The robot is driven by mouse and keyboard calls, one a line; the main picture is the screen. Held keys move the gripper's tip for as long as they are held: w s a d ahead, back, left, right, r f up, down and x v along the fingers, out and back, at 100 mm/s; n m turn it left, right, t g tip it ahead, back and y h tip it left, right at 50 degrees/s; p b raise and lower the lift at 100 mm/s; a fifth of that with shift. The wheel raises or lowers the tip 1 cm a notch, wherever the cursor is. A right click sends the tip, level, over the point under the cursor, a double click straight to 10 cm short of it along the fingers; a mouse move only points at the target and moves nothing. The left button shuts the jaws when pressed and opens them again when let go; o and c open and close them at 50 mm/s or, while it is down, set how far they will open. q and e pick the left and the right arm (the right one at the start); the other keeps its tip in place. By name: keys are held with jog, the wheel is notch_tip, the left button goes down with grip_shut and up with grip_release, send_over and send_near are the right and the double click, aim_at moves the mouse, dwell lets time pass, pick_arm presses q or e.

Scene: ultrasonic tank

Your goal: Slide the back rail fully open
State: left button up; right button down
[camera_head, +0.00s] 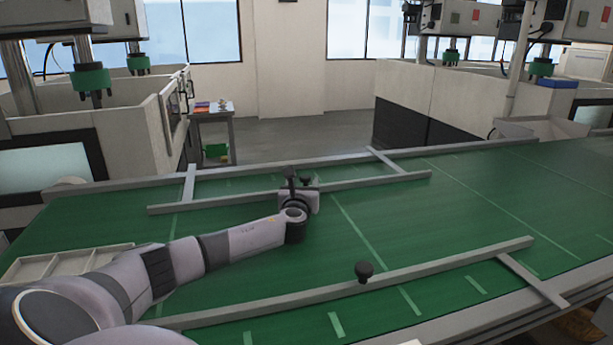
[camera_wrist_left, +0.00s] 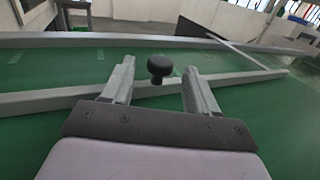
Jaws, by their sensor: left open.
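The back rail (camera_head: 370,182) is a long grey bar lying over the green belt, joined by two cross arms to the belt's far edge. It crosses the left wrist view too (camera_wrist_left: 50,100). Its black round knob (camera_wrist_left: 160,66) stands between the fingertips of my left gripper (camera_wrist_left: 159,72), with a gap visible on both sides. In the head view my left gripper (camera_head: 302,188) is at the middle of the back rail and partly hides the knob. The gripper is open and holds nothing. My right gripper is not in view.
A front rail (camera_head: 440,257) with its own black knob (camera_head: 364,270) lies nearer. A pale compartment tray (camera_head: 60,265) sits at the left. Light green marks line the belt (camera_head: 400,215). White machine tanks (camera_head: 130,120) stand behind. The belt between the rails is clear right of my arm.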

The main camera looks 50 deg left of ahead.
aim_at(305, 180)
pick_arm(q)
jog(key=x, duration=0.3)
jog(key=shift+w+a+b, duration=0.2)
jog(key=shift+w+b, duration=0.05)
jog(key=shift+b, duration=0.05)
jog(key=shift+b+x, duration=0.4)
jog(key=shift+x, duration=0.85)
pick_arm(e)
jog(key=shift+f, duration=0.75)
